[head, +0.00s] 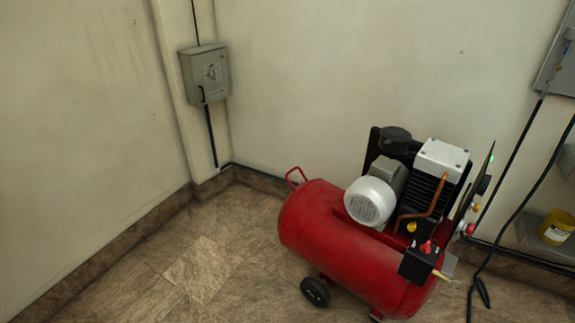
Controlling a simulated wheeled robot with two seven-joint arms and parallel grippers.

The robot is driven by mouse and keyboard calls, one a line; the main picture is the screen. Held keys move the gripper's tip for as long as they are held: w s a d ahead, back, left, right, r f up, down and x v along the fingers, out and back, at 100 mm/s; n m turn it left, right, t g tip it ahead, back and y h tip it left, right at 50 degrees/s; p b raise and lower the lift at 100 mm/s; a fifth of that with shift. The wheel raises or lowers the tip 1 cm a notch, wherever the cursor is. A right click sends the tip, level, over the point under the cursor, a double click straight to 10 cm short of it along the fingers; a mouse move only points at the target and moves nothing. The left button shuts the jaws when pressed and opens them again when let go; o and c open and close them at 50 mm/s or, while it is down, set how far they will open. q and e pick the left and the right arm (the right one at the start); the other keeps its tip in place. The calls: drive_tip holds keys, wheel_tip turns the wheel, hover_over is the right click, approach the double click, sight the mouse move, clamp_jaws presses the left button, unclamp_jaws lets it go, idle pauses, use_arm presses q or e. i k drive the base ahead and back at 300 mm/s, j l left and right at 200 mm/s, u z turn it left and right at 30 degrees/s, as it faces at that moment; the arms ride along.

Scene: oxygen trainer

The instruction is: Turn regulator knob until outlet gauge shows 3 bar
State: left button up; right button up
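A red air compressor (325,235) stands on the floor at centre right. Its upright panel (474,192) is seen nearly edge-on, so its face is hidden. A black round part (484,184) sticks out from that panel; I cannot tell whether it is a knob or a gauge. A small red part (425,247) sits on top of a black box (416,264) at the tank's right end. Which part is the regulator knob is unclear, and no gauge reading can be seen. Neither of my grippers is in view.
A grey switch box (205,74) hangs on the wall at upper left. A black hose (515,215) hangs down at right, near a yellow tub (556,228) on a grey shelf. The tiled floor (180,275) left of the compressor is clear.

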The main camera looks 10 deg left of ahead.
sight(469, 230)
drive_tip(key=l+z, duration=0.15)
drive_tip(key=l, duration=0.3)
drive_tip(key=i+l+z, duration=0.2)
drive_tip(key=l, duration=0.3)
drive_tip(key=l+z, duration=0.15)
drive_tip(key=l, duration=0.3)
drive_tip(key=i+l+u, duration=0.35)
drive_tip(key=i+l, duration=0.65)
